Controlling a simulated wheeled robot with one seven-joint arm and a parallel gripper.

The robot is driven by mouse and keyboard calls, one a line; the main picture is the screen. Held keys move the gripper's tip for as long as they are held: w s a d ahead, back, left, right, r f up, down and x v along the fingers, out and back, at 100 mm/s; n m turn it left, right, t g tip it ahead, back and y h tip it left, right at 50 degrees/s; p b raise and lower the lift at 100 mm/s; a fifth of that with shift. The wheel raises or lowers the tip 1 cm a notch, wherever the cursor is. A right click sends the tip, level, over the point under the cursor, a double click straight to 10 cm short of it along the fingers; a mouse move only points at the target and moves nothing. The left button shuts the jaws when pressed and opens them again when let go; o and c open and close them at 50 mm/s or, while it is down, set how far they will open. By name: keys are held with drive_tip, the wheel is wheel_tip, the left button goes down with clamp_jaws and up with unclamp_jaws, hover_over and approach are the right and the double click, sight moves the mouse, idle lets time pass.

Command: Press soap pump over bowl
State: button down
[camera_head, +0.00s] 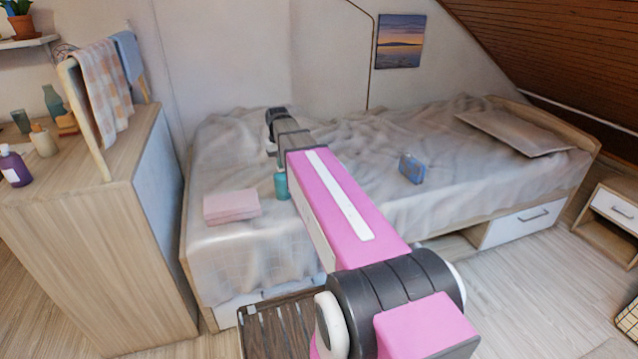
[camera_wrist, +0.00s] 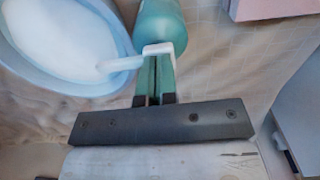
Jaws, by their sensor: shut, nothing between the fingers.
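A teal soap bottle (camera_head: 281,184) stands on the bed, partly behind my arm. In the wrist view the soap bottle (camera_wrist: 160,22) has a white pump head (camera_wrist: 158,48). Its white spout (camera_wrist: 120,63) points left, over the rim area of a pale blue bowl (camera_wrist: 103,88) with a white inside. The bowl is cut off by the frame and hidden in the head view. My gripper (camera_wrist: 155,72) is shut and empty, with its fingertips right at the pump head. I cannot tell whether they touch it.
A blue object (camera_head: 412,168) lies to the right. A wooden cabinet (camera_head: 90,230) with bottles and a towel rack stands at the left.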

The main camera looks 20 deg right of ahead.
drive_tip(key=shift+r, duration=1.7)
drive_tip(key=shift+f, duration=0.4)
drive_tip(key=shift+f, duration=1.35)
drive_tip(key=shift+r, duration=1.75)
wheel_tip(320, 180, up, 6)
